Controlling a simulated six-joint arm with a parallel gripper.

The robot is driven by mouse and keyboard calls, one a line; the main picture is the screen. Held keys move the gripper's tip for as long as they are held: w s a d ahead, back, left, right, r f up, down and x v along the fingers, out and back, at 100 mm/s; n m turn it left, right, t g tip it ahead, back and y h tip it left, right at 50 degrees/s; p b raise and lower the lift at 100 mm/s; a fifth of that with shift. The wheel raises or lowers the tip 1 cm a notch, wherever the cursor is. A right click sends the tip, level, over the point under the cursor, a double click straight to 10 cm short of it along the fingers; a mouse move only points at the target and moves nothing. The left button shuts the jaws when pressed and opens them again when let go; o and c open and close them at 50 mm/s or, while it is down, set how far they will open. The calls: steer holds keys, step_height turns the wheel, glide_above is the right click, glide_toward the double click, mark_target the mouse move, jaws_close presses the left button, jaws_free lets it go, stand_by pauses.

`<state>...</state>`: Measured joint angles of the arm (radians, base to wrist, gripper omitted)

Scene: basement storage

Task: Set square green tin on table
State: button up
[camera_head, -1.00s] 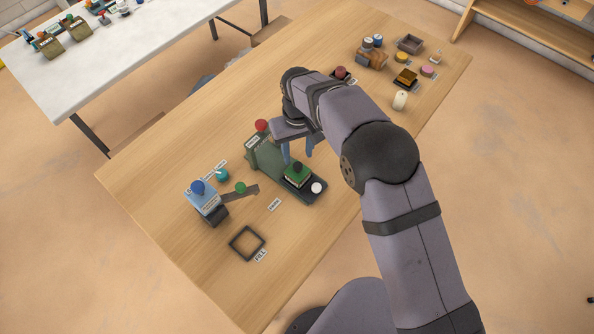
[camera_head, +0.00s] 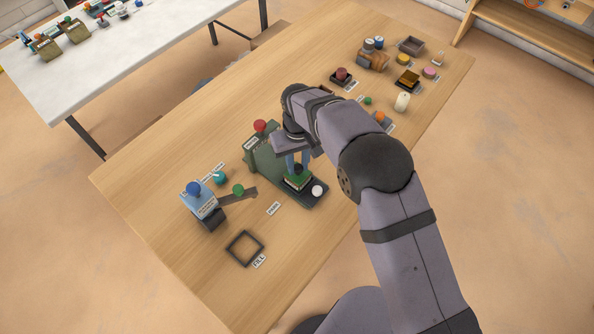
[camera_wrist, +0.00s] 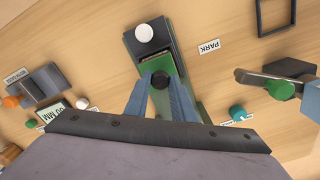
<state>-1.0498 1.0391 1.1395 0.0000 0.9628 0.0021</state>
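The square green tin (camera_head: 296,182) sits upright on the dark base plate of a green press-like device (camera_head: 264,162). It has a dark knob on top. In the wrist view the tin (camera_wrist: 157,65) is partly hidden behind the knob (camera_wrist: 160,81) and my fingers. My gripper (camera_head: 298,168) is low over the tin, pointing down, with one finger on each side of the knob. In the wrist view the fingertips (camera_wrist: 162,79) flank the knob closely. I cannot tell whether they touch it.
A white knob (camera_head: 317,190) stands on the same base. A blue device (camera_head: 199,200) with a lever is to the left. A dark square frame (camera_head: 244,248) lies near the FILL label. Bare tabletop surrounds the PARK label (camera_head: 273,208). Several small items stand at the far right.

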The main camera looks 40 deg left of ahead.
jaws_close()
steer(key=shift+s+d+r+b, duration=0.2)
steer(key=shift+s+r+b, duration=0.15)
steer(key=shift+s, duration=0.3)
steer(key=s+d+r+b, duration=0.3)
steer(key=s+d+r, duration=0.2)
steer(key=s+d, duration=0.4)
steer(key=s, duration=0.2)
steer(key=shift+s+b, duration=0.35)
steer(key=shift+b, duration=0.05)
steer(key=shift+d+f, duration=0.1)
steer(key=shift+f, duration=0.05)
steer(key=shift+f+b, duration=2.65)
steer(key=shift+f, duration=0.05)
